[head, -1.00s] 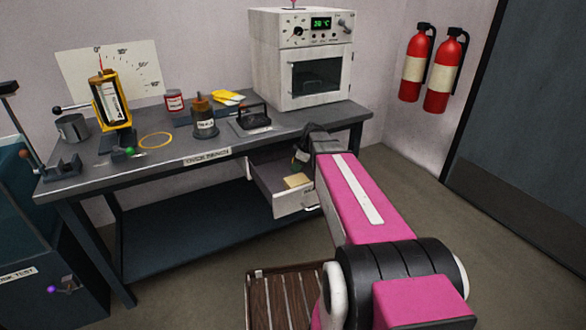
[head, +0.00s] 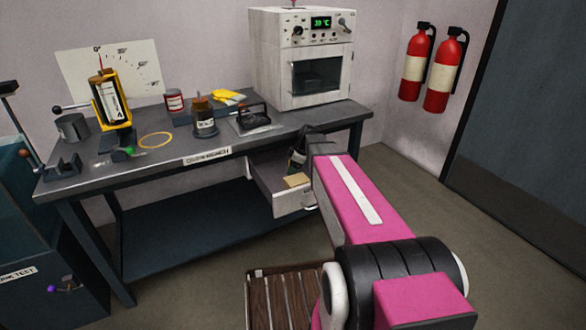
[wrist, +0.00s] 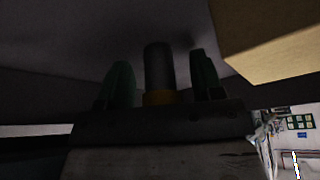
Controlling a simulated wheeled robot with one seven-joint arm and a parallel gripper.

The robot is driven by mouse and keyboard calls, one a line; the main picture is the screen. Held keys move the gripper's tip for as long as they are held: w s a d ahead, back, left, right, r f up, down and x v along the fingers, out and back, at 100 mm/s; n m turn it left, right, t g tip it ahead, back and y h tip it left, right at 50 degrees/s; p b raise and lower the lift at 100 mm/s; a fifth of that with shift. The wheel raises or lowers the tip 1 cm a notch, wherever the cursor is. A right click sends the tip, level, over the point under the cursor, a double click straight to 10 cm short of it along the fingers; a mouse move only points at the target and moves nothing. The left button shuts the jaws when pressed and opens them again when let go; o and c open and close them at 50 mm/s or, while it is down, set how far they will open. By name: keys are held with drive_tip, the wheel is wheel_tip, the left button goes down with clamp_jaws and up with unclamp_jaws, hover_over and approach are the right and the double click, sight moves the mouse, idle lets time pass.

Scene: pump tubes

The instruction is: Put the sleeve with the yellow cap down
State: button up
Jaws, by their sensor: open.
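The sleeve (wrist: 158,66) shows in the wrist view as a dark cylinder with a yellow-orange cap (wrist: 160,97) at the end nearest my palm. My gripper (wrist: 161,80) has its two green fingers on either side of the sleeve, with a gap on each side, so it is open around it. In the head view my gripper (head: 299,160) is inside the open drawer under the bench. The sleeve cannot be made out there, as my arm and the drawer hide it. The sleeve's far end is dim, and its contact with the drawer floor is unclear.
The drawer (head: 291,203) holds a tan block (head: 297,181), which also shows close by in the wrist view (wrist: 272,45). The bench top (head: 226,139) above carries a white oven (head: 300,60), a brown bottle (head: 204,118) and other items.

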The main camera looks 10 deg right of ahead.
drive_tip(key=v, duration=1.2)
drive_tip(key=shift+r, duration=0.1)
idle(0.9)
